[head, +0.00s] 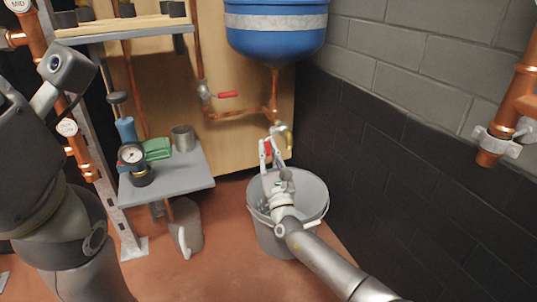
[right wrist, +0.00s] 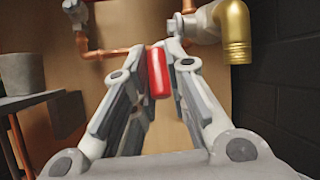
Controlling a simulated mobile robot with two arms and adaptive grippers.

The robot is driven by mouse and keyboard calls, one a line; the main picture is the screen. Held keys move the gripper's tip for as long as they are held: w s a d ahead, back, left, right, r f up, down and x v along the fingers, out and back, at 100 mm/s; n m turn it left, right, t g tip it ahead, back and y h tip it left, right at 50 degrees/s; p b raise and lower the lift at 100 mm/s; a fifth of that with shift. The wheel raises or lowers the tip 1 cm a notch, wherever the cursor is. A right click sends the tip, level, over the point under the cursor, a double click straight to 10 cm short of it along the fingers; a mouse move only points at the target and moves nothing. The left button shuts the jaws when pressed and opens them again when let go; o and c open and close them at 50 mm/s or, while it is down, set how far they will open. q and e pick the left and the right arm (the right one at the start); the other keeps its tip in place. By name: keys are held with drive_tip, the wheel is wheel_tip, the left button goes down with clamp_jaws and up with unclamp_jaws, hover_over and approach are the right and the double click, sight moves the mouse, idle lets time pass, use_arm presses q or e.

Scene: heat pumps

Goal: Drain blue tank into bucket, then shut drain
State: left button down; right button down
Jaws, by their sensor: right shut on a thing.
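The blue tank (head: 275,36) with a pale band hangs at the top of the head view. A copper pipe runs down from it to the drain. The drain's red handle (right wrist: 158,75) points down between the fingers of my right gripper (head: 269,142), which is shut on it. The brass drain spout (right wrist: 237,40) turns down just right of the fingers in the right wrist view. The grey bucket (head: 258,222) stands on the floor below, partly hidden by my right arm. Its contents cannot be made out. My left gripper is not in view.
Another red-handled valve (head: 228,94) sits on the pipe to the left. A grey shelf (head: 195,182) bears a gauge (head: 131,155), a green item (head: 158,149) and a metal cup (head: 183,138). A grey jug (head: 187,225) stands beneath. A dark block wall (head: 400,165) bounds the right.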

sight(269, 155)
drive_tip(key=shift+r, duration=0.1)
drive_tip(key=c, duration=1.4)
unclamp_jaws()
drive_tip(key=shift+c, duration=0.2)
drive_tip(key=shift+s+f, duration=0.35)
drive_tip(key=v, duration=0.4)
drive_tip(key=shift+s+d+f, duration=0.1)
drive_tip(key=shift+s+d, duration=0.05)
drive_tip(key=shift+s, duration=0.2)
drive_tip(key=s+d, duration=0.2)
drive_tip(key=s, duration=0.9)
drive_tip(key=shift+s, duration=0.1)
